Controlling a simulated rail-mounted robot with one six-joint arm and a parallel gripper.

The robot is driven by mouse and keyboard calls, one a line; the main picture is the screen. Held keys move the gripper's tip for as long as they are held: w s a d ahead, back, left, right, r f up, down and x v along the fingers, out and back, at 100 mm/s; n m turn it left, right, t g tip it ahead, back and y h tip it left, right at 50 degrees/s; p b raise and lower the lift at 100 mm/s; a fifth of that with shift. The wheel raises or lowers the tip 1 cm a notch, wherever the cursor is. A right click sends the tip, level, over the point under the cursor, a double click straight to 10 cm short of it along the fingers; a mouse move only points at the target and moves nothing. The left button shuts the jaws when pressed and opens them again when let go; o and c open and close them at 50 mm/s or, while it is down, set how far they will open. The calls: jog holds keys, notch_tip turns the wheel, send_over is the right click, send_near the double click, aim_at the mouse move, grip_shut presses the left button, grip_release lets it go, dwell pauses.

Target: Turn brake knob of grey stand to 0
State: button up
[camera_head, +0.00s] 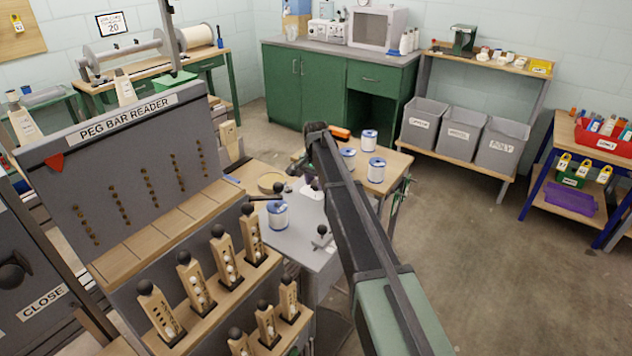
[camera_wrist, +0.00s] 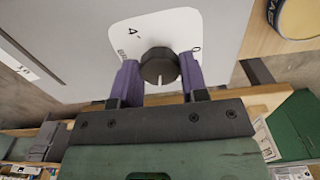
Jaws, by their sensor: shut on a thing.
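In the wrist view my gripper (camera_wrist: 159,62) has its two purple fingers on either side of a round black brake knob (camera_wrist: 160,66), closed on it. The knob sits on a white dial plate (camera_wrist: 160,28) with a "4" at upper left and a "0" at right, beside the right fingertip. A pale mark on the knob's face points to the bottom of the picture, not at the "0". Other dial marks are hidden or too small to read. In the head view the grey stand (camera_head: 290,238) stands at the centre; my arm partly covers it and the knob is unclear.
A blue-and-white spool (camera_head: 277,215) stands on the grey stand. More spools (camera_head: 376,170) stand on the wooden table behind. The peg bar reader (camera_head: 130,165) with wooden peg bars rises at left. The floor at right (camera_head: 480,260) is clear.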

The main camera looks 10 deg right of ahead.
jog(key=shift+n, duration=0.4)
jog(key=n, duration=0.4)
jog(key=shift+n, duration=0.3)
jog(key=n, duration=1)
jog(key=shift+n, duration=0.4)
jog(key=n, duration=0.4)
jog(key=shift+n, duration=0.3)
jog(key=o, duration=0.9)
